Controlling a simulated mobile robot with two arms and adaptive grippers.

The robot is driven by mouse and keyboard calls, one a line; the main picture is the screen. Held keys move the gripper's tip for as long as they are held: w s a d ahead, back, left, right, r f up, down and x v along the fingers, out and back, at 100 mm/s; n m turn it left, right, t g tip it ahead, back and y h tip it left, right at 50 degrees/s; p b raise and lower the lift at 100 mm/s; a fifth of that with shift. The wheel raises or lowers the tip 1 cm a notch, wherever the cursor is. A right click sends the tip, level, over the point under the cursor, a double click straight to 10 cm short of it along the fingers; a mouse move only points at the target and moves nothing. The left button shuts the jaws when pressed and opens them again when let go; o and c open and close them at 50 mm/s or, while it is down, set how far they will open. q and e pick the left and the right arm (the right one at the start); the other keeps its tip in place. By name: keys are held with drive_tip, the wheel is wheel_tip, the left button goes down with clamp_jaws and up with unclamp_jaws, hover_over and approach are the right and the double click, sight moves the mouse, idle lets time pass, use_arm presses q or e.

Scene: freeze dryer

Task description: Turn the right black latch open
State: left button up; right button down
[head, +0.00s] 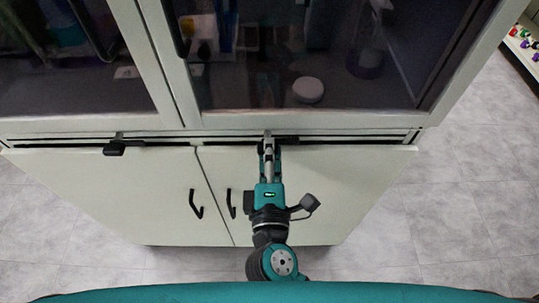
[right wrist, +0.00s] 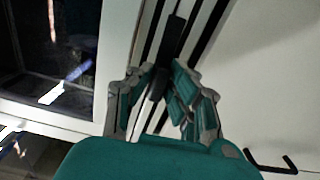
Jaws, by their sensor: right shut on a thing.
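The right black latch (head: 288,139) is on the rail below the right glass door of the white cabinet. In the head view its bar points to the right, and its left part is hidden by my gripper. My right gripper (head: 268,147) is shut on this latch, reaching it from the front. In the right wrist view the latch (right wrist: 173,38) runs up from between the two fingers (right wrist: 163,85). My left gripper is not in view.
A second black latch (head: 115,148) sits on the same rail to the left. The lower cabinet doors carry black handles (head: 195,204). Behind the right glass door (head: 320,50) stands a white round item (head: 308,89). Bare tiled floor (head: 450,210) lies to the right.

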drive_tip(key=shift+m, duration=0.3)
idle(0.4)
drive_tip(key=c, duration=1.3)
unclamp_jaws()
drive_tip(key=s, duration=1.2)
